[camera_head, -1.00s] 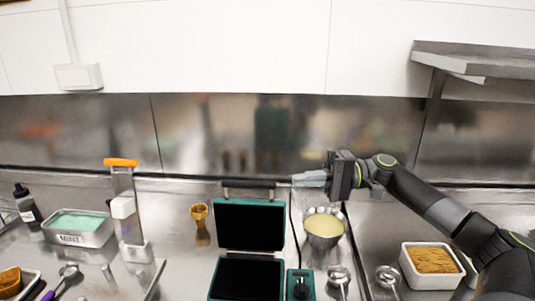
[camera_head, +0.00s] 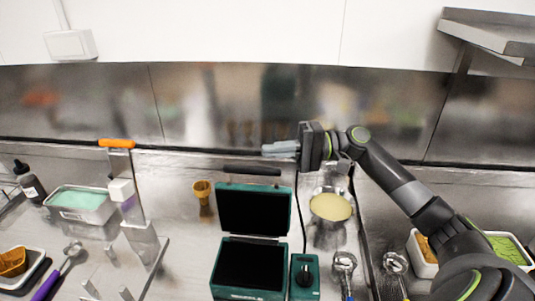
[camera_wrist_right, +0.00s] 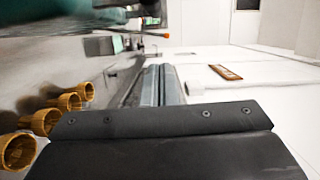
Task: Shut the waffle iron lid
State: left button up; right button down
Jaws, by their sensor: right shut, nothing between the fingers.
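The waffle iron stands open on the counter in the head view. Its teal base with a black plate (camera_head: 250,265) lies flat, and its lid (camera_head: 253,210) stands upright behind the base. The dark lid handle (camera_head: 251,171) runs along the lid's top. My right gripper (camera_head: 268,150) comes in from the right with its fingers pointing left, shut and empty. In the picture it is just above the handle, with a gap; its depth relative to the lid is unclear. The shut fingers also show in the right wrist view (camera_wrist_right: 160,85). My left gripper is not in view.
Right of the iron are its control box (camera_head: 304,276) and a bowl of batter (camera_head: 331,207). A waffle cone (camera_head: 202,194) stands to the left. A steel wall (camera_head: 220,105) closes off the back.

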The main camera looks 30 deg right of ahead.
jog(key=s+a+p, duration=0.1)
jog(key=a, duration=0.1)
jog(key=s+a+p, duration=0.1)
jog(key=shift+s+a+p, duration=0.3)
jog(key=shift+s+a, duration=0.1)
